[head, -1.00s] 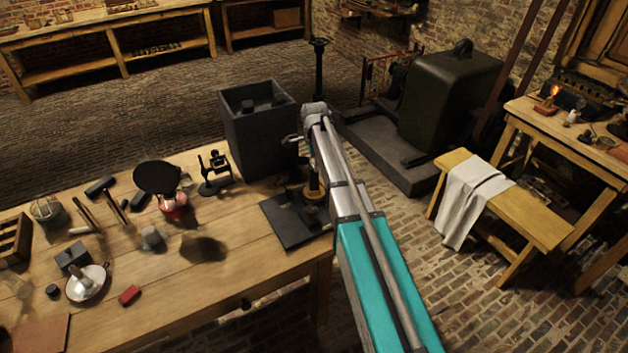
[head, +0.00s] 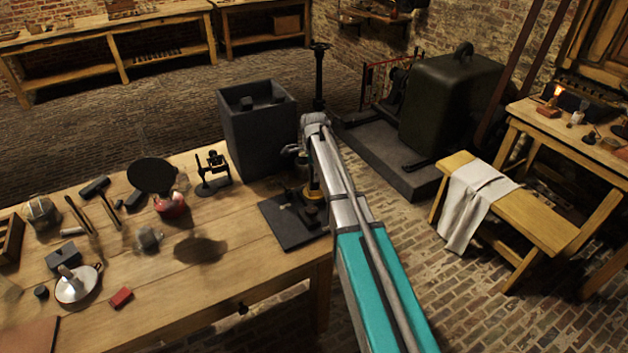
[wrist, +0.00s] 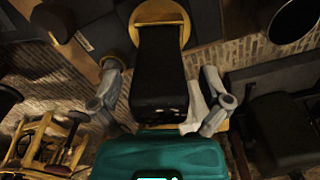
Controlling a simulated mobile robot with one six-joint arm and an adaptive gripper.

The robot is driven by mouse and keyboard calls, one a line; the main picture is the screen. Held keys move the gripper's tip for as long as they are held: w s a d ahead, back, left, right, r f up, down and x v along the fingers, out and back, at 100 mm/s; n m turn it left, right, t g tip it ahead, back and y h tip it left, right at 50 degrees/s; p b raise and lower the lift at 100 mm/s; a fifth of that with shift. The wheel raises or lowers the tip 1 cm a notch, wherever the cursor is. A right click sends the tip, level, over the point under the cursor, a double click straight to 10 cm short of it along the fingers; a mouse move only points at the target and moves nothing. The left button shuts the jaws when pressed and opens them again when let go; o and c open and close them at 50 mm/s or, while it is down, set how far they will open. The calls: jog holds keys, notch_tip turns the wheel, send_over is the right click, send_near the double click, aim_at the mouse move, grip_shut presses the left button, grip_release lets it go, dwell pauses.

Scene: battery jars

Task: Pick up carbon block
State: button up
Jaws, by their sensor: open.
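The carbon block appears as a dark, nearly black upright block (wrist: 160,75) in the wrist view. It lies in the middle, with a round brass-coloured ring (wrist: 184,22) around or behind its far end. My gripper (wrist: 161,68) is open, with one grey finger on each side of the block and visible gaps between. In the head view the end of my arm is above the dark plate (head: 287,232) at the table's right end. The brass ring (head: 313,193) shows there beside my arm. My arm hides much of the block and the fingers in that view.
A tall dark open box (head: 258,135) stands close behind the plate. A small black stand (head: 213,175), a red-based round black thing (head: 153,176) and several tools occupy the wooden table (head: 225,285). A bench with a cloth (head: 475,200) stands to the right.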

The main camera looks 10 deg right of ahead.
jog(key=shift+c, duration=0.3)
grip_shut()
dwell(0.4)
